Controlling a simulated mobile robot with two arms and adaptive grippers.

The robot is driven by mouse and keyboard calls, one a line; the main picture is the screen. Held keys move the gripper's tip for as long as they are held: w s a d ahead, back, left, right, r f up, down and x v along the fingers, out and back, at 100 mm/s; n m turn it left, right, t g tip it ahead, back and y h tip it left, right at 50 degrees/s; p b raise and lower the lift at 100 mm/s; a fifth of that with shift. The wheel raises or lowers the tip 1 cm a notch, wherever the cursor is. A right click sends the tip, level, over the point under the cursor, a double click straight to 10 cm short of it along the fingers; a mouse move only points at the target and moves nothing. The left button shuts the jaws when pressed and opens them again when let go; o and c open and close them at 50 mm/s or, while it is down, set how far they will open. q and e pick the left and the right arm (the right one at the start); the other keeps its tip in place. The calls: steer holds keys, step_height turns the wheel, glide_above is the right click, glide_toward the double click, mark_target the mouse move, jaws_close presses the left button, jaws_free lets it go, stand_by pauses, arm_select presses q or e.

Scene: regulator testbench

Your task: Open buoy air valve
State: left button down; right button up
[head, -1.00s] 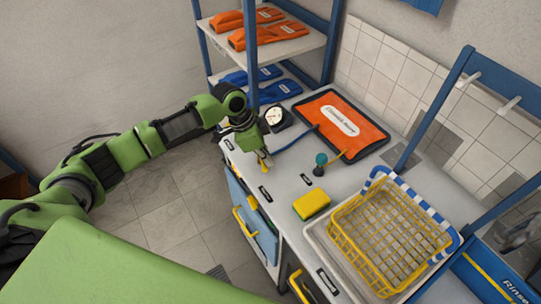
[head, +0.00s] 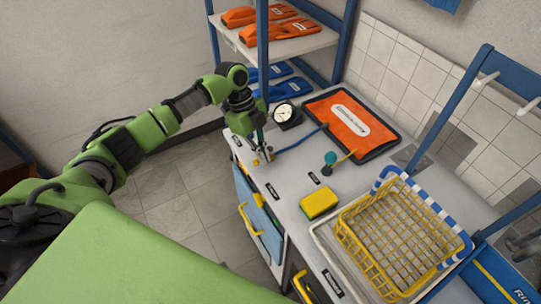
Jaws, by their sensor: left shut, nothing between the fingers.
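The orange buoy (head: 335,113) lies flat in a black tray on the grey bench, with a white label on it. A blue hose (head: 302,139) runs from its left side toward a small metal fitting with yellow parts (head: 257,161) at the bench's left front edge. My left gripper (head: 262,150) is shut and empty, pointing down right at this fitting. I cannot tell whether it touches it, and the fingers partly hide it. A yellow hose joins the buoy to a teal bulb (head: 330,158). My right gripper is out of view.
A round gauge (head: 285,113) stands just behind the gripper, and a blue rack post (head: 262,50) rises close to the arm. A yellow-green sponge (head: 319,203) and a yellow wire basket (head: 385,238) sit nearer on the bench. Bare bench lies between the fitting and sponge.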

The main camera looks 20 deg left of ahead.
arm_select(q)
steer(key=shift+a, duration=0.35)
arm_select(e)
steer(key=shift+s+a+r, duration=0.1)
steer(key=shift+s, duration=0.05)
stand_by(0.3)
arm_select(q)
steer(key=shift+d+r+p, duration=0.1)
steer(key=shift+d+p, duration=0.15)
steer(key=shift+p, duration=0.1)
steer(key=d, duration=0.1)
steer(key=s+d+p, duration=0.1)
steer(key=d+r+p, duration=0.1)
steer(key=shift+s+d, duration=0.15)
steer(key=b+v, duration=0.3)
steer(key=v, duration=0.6)
steer(key=shift+w+r, duration=0.25)
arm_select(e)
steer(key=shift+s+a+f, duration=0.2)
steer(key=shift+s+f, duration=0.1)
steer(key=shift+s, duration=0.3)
arm_select(q)
steer(key=shift+w, duration=0.1)
